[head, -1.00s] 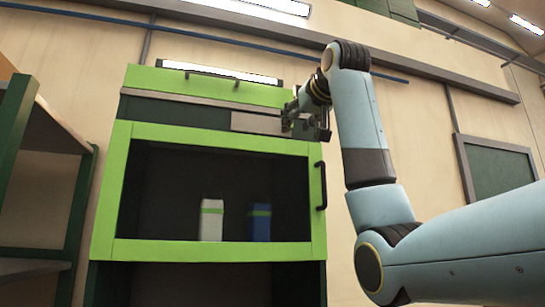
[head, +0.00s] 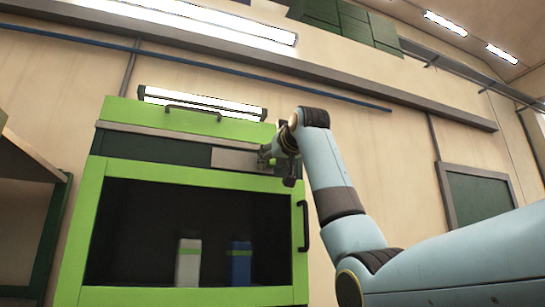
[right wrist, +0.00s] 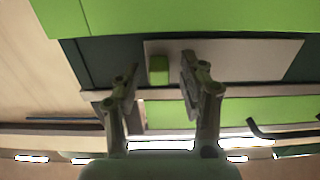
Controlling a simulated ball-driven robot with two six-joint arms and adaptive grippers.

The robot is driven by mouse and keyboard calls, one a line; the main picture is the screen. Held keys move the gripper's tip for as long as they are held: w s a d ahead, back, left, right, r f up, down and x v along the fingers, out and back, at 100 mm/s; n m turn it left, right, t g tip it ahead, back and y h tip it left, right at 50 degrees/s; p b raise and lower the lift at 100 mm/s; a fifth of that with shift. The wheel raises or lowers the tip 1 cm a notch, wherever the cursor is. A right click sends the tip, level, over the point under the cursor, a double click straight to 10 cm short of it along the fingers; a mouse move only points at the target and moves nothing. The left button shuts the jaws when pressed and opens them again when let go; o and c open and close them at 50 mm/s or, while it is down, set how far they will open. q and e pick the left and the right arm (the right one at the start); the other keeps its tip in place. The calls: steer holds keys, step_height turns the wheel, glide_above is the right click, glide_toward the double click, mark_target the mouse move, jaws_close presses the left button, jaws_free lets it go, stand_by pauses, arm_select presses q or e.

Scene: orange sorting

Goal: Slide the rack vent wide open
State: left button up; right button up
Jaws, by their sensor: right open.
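The rack (head: 190,178) is a bright green cabinet with a dark vent slot (head: 145,148) across its upper part. A grey vent panel (head: 235,160) covers the slot's right end; the left part of the slot shows dark. My right gripper (head: 270,158) is at the panel's right end. In the right wrist view the open fingers (right wrist: 157,68) point at the grey panel (right wrist: 250,60). A small green knob (right wrist: 158,70) appears between the fingertips, beside the panel's edge. I cannot tell whether the fingers touch it. My left gripper is out of view.
A black handle (head: 193,110) and a lit lamp (head: 203,101) are above the slot. Below is a door with a black handle (head: 304,226); a white box (head: 188,262) and a blue box (head: 240,262) stand behind it. A shelf (head: 28,160) stands at the left.

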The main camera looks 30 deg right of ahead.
jaws_close()
stand_by(0.3)
steer(key=shift+s, duration=0.1)
